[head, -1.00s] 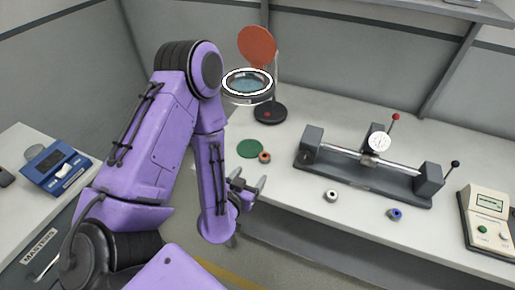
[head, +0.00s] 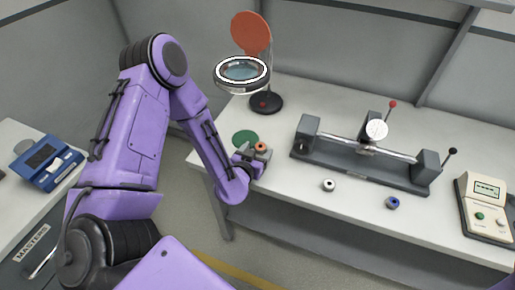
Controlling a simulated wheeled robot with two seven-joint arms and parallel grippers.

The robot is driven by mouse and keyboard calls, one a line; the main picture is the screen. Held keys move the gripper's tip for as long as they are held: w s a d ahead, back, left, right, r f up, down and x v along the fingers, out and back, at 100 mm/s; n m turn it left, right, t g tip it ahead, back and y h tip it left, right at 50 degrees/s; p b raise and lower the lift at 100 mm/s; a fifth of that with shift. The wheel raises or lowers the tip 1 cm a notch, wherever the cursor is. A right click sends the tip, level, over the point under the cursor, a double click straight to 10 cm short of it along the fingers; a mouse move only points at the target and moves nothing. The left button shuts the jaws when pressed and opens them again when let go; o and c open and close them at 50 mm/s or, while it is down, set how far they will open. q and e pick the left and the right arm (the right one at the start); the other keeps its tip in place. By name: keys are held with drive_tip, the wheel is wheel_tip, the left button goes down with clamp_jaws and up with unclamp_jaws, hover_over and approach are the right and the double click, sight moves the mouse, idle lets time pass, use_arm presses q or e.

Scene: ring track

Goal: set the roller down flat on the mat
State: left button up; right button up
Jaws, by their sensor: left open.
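A small roller with an orange centre (head: 261,147) is at the front left of the bench, just right of the round green mat (head: 245,136). It appears to stand on the bench top beside the mat. My left gripper (head: 257,155) is open at the roller, with its fingers close to it. The fingers partly hide the roller's lower part, and I cannot tell whether they touch it. The green mat lies flat and bare. My right gripper is not in view.
Two more rollers, one pale (head: 328,185) and one blue-centred (head: 392,203), stand near the bench front. Behind them is a dark fixture (head: 360,168) with a dial gauge. A ring magnifier (head: 242,71) on a dark base stands behind the mat. A beige meter (head: 485,208) is at right.

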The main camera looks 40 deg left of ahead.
use_arm(q)
drive_tip(key=shift+w+a+f, duration=0.15)
drive_tip(key=shift+w+f, duration=0.05)
drive_tip(key=shift+w, duration=0.3)
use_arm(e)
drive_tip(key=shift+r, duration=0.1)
